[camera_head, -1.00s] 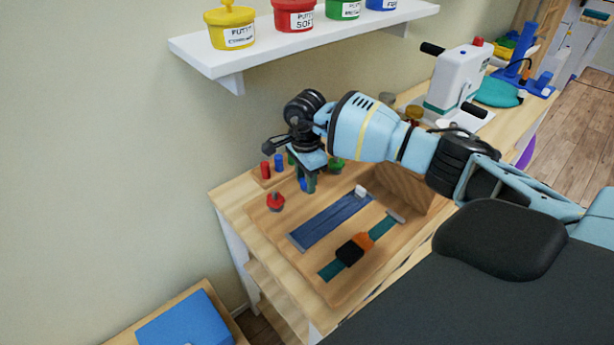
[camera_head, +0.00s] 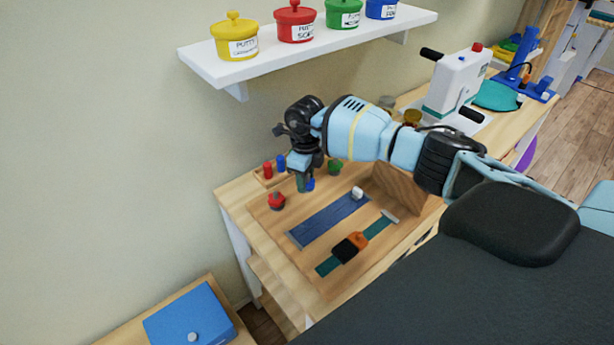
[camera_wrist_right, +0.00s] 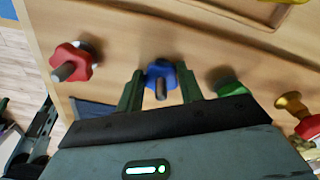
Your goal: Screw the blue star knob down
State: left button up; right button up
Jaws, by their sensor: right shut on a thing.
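The blue star knob (camera_wrist_right: 163,72) shows in the right wrist view with its threaded stud through the middle, between the two dark green fingers of my right gripper (camera_wrist_right: 160,88). In the head view the blue knob (camera_head: 310,184) is a small blue patch below the gripper, mostly hidden by it. My right gripper (camera_head: 305,184) points down over the wooden board (camera_head: 318,275) and is shut on the blue star knob. A red star knob (camera_head: 276,201) stands to its left and a green one (camera_head: 335,167) to its right. My left gripper is not in view.
On the board lie a blue strip (camera_head: 328,219) and a teal strip with an orange and black block (camera_head: 350,247). Red and blue pegs (camera_head: 274,169) stand behind. A shelf (camera_head: 310,48) with putty tubs hangs above. A white machine (camera_head: 458,85) stands to the right.

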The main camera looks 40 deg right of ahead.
jog(key=m, duration=0.1)
jog(key=m+p, duration=0.1)
jog(key=m, duration=0.1)
jog(key=shift+w+d+r, duration=0.15)
jog(key=shift+w+r, duration=0.05)
jog(key=shift+r, duration=0.2)
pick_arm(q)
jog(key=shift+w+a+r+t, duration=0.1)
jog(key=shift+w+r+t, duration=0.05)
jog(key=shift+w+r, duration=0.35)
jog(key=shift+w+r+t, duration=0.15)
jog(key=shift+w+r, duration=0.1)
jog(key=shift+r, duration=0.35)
pick_arm(e)
jog(key=shift+m, duration=1.3)
jog(key=o, duration=0.9)
jog(key=shift+o, duration=0.5)
jog(key=shift+s+f, duration=0.1)
jog(key=shift+f, duration=0.15)
notch_tip(320, 180, up, 8)
jog(key=shift+f+p, duration=0.2)
jog(key=shift+p, duration=0.25)
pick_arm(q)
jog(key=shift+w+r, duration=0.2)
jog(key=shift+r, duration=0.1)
